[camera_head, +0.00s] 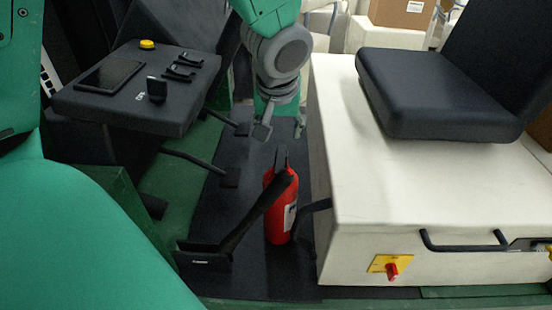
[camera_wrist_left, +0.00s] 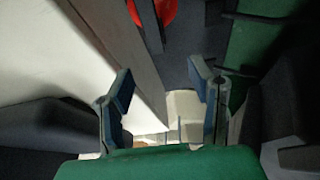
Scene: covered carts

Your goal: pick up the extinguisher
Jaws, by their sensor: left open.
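The red extinguisher (camera_head: 279,222) stands upright on the dark floor mat, against the left side of the white seat box, with a pale label on its side. A black lever crosses in front of its upper left part. My left gripper (camera_head: 281,127) is open and empty, above and beyond the extinguisher's top, apart from it. In the left wrist view the two fingers of my left gripper (camera_wrist_left: 163,88) are spread, with nothing between them. Part of the red extinguisher (camera_wrist_left: 152,11) shows at the top edge there. My right gripper is not in view.
The white seat box (camera_head: 420,215) with a black seat (camera_head: 440,95) stands close on the right. A black console (camera_head: 140,95) is at the left. A black pedal (camera_head: 203,258) and lever stand in front. A cardboard box (camera_head: 402,12) is at the back.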

